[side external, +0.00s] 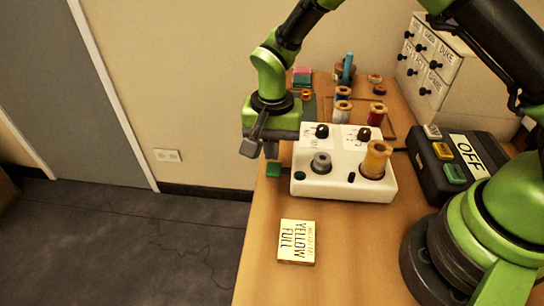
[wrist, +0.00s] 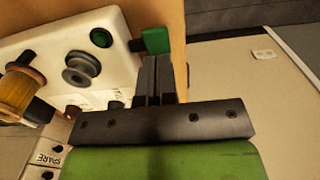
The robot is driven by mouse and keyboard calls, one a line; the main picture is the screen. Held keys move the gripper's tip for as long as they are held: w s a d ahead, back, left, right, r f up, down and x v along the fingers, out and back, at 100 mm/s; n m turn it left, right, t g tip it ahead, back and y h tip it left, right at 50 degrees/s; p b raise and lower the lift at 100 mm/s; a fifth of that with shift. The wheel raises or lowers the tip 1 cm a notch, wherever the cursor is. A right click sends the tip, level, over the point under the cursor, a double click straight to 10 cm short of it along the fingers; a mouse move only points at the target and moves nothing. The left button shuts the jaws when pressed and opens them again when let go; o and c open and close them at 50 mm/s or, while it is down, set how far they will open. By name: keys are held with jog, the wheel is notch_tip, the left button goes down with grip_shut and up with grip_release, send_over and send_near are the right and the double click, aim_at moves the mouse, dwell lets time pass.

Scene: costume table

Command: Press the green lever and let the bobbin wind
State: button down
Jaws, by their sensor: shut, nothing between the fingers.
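The white bobbin winder (side external: 343,189) stands on the wooden table. Its green lever (side external: 274,169) sticks out from its left side; in the wrist view the lever (wrist: 156,40) is just beyond my fingertips. My gripper (side external: 262,150) is shut and empty, above and slightly behind the lever; I cannot tell if it touches it. A grey bobbin (side external: 320,163) sits on the winder's front left, also seen in the wrist view (wrist: 81,68). A spool of golden thread (side external: 376,160) stands at its right. A green round button (wrist: 101,38) shows on the winder's top.
A card reading "YELLOW FULL" (side external: 297,242) lies in front of the winder. A black box marked "OFF" (side external: 467,155) with coloured buttons stands at right. Several thread spools (side external: 343,108) stand behind, near a white drawer cabinet (side external: 440,75). The table's left edge is close to the lever.

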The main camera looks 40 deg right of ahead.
aim_at(269, 167)
jog(key=shift+f, duration=1.45)
jog(key=shift+w+a+f, duration=0.15)
jog(key=shift+f, duration=0.25)
jog(key=shift+w+a+f, duration=0.1)
jog(key=shift+w+f, duration=0.05)
jog(key=shift+f, duration=0.2)
jog(key=shift+r, duration=0.8)
notch_tip(269, 167, up, 14)
